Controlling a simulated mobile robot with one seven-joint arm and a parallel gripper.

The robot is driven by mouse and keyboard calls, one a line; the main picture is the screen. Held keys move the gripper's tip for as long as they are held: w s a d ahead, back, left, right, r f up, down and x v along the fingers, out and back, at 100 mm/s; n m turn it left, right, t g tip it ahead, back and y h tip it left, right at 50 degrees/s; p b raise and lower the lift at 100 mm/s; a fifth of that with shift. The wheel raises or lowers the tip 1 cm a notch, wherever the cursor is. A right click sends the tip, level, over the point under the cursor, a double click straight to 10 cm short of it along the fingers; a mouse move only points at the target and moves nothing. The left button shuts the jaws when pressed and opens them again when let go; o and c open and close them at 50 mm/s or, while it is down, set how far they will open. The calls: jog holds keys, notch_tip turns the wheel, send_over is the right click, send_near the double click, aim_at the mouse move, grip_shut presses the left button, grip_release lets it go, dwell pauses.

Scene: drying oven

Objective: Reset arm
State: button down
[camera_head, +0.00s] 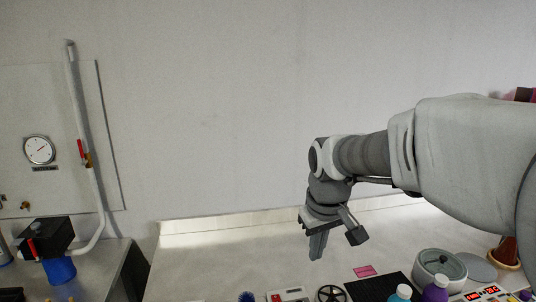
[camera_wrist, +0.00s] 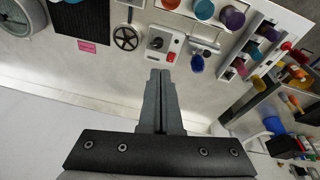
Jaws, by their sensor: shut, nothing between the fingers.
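My gripper (camera_head: 317,247) hangs from the end of my arm, pointing down above the bench, in the right half of the head view. In the wrist view my gripper (camera_wrist: 160,76) shows its two fingers together, with nothing between them. The fingertips are apart from everything on the bench. My arm reaches in from the right edge of the head view. No drying oven can be made out in either view.
The bench holds a pink label (camera_head: 365,271), a black mat (camera_head: 376,288), a handwheel (camera_head: 331,294), a grey round vessel (camera_head: 440,266) and purple and teal bottles. A wall panel with a gauge (camera_head: 39,150) and pipe is at left. The middle wall is clear.

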jog(key=s+d+r+m+t, duration=0.1)
jog(key=s+d+m, duration=0.1)
jog(key=s, duration=0.7)
jog(key=s+d+r+m+t, duration=0.1)
jog(key=s+d+m, duration=0.1)
jog(key=s, duration=0.8)
jog(key=shift+t, duration=0.4)
jog(key=shift+d, duration=0.2)
